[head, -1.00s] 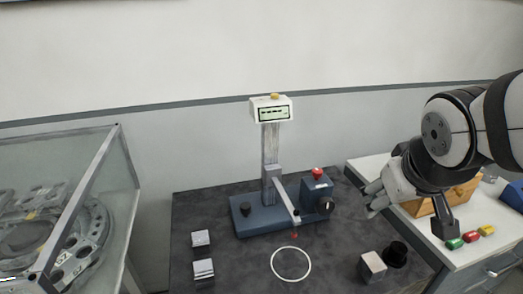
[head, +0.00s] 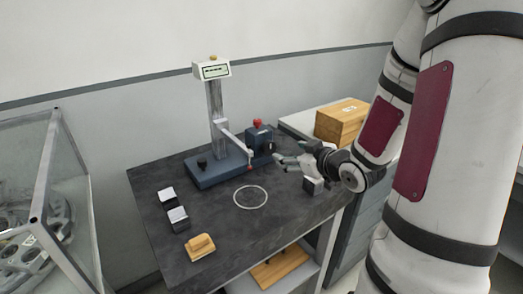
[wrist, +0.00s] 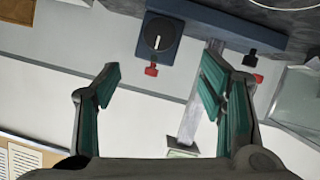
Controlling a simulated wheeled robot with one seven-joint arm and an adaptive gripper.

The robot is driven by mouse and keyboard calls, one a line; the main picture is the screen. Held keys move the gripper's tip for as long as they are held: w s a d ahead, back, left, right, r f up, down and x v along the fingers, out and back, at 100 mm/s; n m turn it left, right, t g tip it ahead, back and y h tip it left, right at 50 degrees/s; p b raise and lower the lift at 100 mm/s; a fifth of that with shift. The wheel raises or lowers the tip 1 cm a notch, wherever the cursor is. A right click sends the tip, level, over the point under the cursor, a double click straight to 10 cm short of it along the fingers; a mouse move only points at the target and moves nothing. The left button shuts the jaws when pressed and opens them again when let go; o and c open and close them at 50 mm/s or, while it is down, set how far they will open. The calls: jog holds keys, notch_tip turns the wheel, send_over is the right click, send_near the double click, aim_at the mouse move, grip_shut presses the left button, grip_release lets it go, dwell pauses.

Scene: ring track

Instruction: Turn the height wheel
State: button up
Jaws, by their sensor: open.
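The height gauge has a blue base (head: 215,172), a grey column (head: 216,112), a white display head (head: 212,69) and a slanted probe arm. A blue-grey box (head: 257,138) with a red knob (head: 257,123) stands at the base's right end. In the wrist view the height wheel (wrist: 160,33) is a black dial with a white mark on the box's face. My gripper (head: 277,159) is open and empty, just right of the box in the head view. In the wrist view the wheel lies beyond and above the gap between the fingertips (wrist: 163,70), apparently apart from them.
A white ring (head: 250,197) is marked on the dark tabletop (head: 226,230). A wooden box (head: 341,122) stands at the right.

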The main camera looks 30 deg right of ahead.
aim_at(270, 148)
jog(key=b+x, duration=0.2)
jog(key=x, duration=1.1)
jog(key=shift+c, duration=0.5)
jog(key=c, duration=1.1)
